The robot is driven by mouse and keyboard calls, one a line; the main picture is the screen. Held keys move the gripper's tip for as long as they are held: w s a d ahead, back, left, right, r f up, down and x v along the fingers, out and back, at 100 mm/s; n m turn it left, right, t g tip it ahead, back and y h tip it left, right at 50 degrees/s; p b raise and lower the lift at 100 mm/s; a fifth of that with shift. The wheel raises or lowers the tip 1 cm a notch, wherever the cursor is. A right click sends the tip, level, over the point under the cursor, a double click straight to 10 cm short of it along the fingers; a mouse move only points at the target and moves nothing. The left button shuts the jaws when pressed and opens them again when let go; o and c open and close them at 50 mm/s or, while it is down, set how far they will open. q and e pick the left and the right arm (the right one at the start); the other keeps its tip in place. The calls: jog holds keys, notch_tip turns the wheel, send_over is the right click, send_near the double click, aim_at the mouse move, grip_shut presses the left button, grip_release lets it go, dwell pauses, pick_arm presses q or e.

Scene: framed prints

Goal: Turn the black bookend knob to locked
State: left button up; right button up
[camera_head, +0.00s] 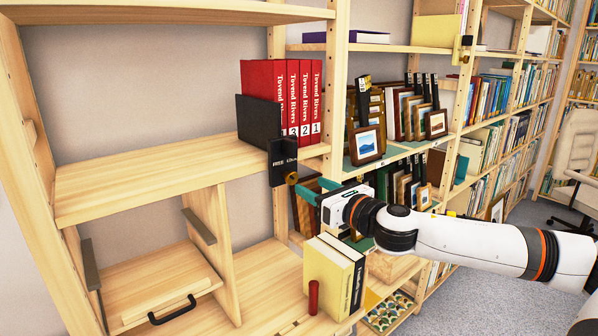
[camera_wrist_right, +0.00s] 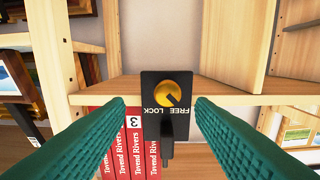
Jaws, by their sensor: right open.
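The black bookend (camera_head: 259,121) stands on the wooden shelf against red books. Its black plate (camera_head: 283,160) hangs over the shelf's front edge and carries a brass knob (camera_head: 291,178). In the right wrist view the knob (camera_wrist_right: 173,88) sits above the upside-down words LOCK, on the left, and FREE, on the right. A dark mark on the knob appears to point down and right, toward FREE. My right gripper (camera_head: 315,190) is open in front of the plate. Its teal fingers (camera_wrist_right: 162,104) lie either side of the knob, apart from it. My left gripper is out of view.
Red numbered books (camera_head: 283,92) stand beside the bookend. Yellow books (camera_head: 334,272) and a small red object (camera_head: 313,297) are on the shelf below. Framed prints (camera_head: 366,145) stand to the right. The upper shelf left of the bookend is clear (camera_head: 150,177).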

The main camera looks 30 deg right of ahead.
aim_at(294, 180)
jog(key=w+p, duration=0.1)
jog(key=w+a+p, duration=0.1)
jog(key=w, duration=0.1)
jog(key=shift+w+r+p, duration=0.2)
jog(key=shift+p, duration=0.2)
jog(key=shift+w+a+f, duration=0.1)
jog(key=shift+w+f, duration=0.15)
jog(key=shift+w, duration=0.55)
jog(key=c, duration=1)
jog(key=shift+o, duration=0.2)
